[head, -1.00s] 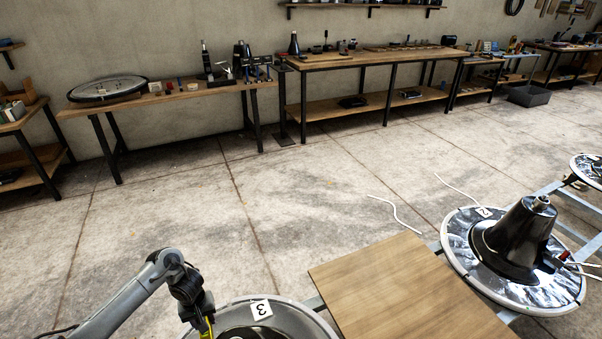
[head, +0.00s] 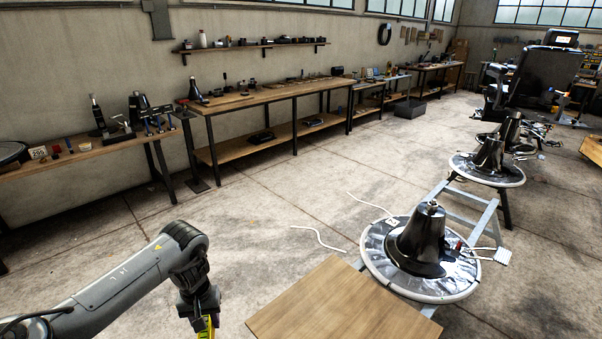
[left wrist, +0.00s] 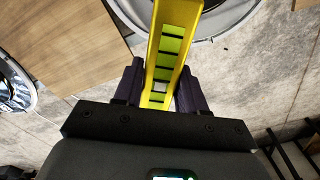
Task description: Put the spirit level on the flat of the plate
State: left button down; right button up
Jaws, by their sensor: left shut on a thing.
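My left gripper (head: 203,312) is low in the head view, left of the wooden board, and shut on the yellow spirit level (head: 206,331). In the left wrist view the spirit level (left wrist: 174,40) runs up out of the picture between the two dark fingers (left wrist: 157,92). A round, light-rimmed plate (left wrist: 225,22) is partly in view behind the level there; the level hides part of it. Another round plate (head: 379,262) with a black cone on it stands right of the board in the head view. My right gripper is not in view.
A wooden board (head: 335,305) lies between my left gripper and the coned plate. A metal frame (head: 465,210) runs back to further coned plates (head: 480,172). Workbenches (head: 270,95) line the wall. Open concrete floor (head: 250,220) lies between.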

pick_arm(q)
jog(key=d+r+m+p, duration=0.2)
jog(key=d+r, duration=0.1)
jog(key=r, duration=0.2)
jog(key=s+f, duration=0.4)
jog(key=s, duration=0.3)
jog(key=s+r+p, duration=0.3)
jog(key=r+p, duration=0.8)
jog(key=p, duration=0.1)
jog(key=s+r+p, duration=0.3)
jog(key=r+p, duration=0.9)
jog(key=p, duration=0.1)
jog(key=s+d+r+p, duration=0.1)
jog(key=s+r+p, duration=0.2)
jog(key=r+p, duration=0.8)
jog(key=shift+s+r+m+p, duration=0.2)
jog(key=shift+r+m+p, duration=0.1)
jog(key=shift+p, duration=0.75)
